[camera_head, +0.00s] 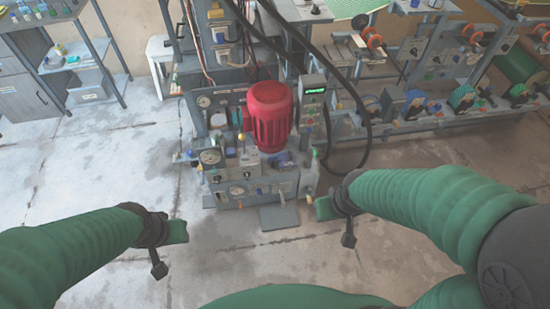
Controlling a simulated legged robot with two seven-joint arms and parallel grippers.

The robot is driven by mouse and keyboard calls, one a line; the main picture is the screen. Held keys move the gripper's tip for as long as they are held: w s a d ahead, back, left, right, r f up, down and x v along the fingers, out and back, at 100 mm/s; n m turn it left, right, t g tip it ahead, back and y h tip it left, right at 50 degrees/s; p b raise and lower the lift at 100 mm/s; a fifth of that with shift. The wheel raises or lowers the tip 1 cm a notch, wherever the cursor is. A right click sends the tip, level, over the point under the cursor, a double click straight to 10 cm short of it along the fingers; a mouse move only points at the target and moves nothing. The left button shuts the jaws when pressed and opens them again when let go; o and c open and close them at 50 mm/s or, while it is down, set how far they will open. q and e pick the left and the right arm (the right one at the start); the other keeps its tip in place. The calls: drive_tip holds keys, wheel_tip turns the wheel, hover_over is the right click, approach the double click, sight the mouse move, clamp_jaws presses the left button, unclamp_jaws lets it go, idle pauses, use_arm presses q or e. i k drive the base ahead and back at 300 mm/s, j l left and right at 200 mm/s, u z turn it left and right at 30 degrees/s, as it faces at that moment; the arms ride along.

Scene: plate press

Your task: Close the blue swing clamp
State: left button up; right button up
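A small blue part (285,159) sits on top of the grey press machine (240,185), just below the red motor (268,115). It looks like the blue swing clamp, but it is too small to tell whether it is open or closed. My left gripper (168,250) is in front of the machine at lower left, apart from it. My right gripper (335,224) is near the machine's lower right corner, with no contact that I can make out. Neither gripper visibly holds anything. Their finger openings are unclear from this angle.
Round gauges (210,157) and small knobs crowd the machine's front. A control box with a green display (313,90) stands right of the motor. A black hose (362,110) loops down at right. A grey plate (279,217) lies on the floor. Floor at left is clear.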

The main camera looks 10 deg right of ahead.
sight(273, 159)
drive_tip(key=i+j+z, duration=0.25)
drive_tip(key=i+j, duration=0.95)
drive_tip(key=i+l, duration=0.05)
drive_tip(key=i, duration=0.05)
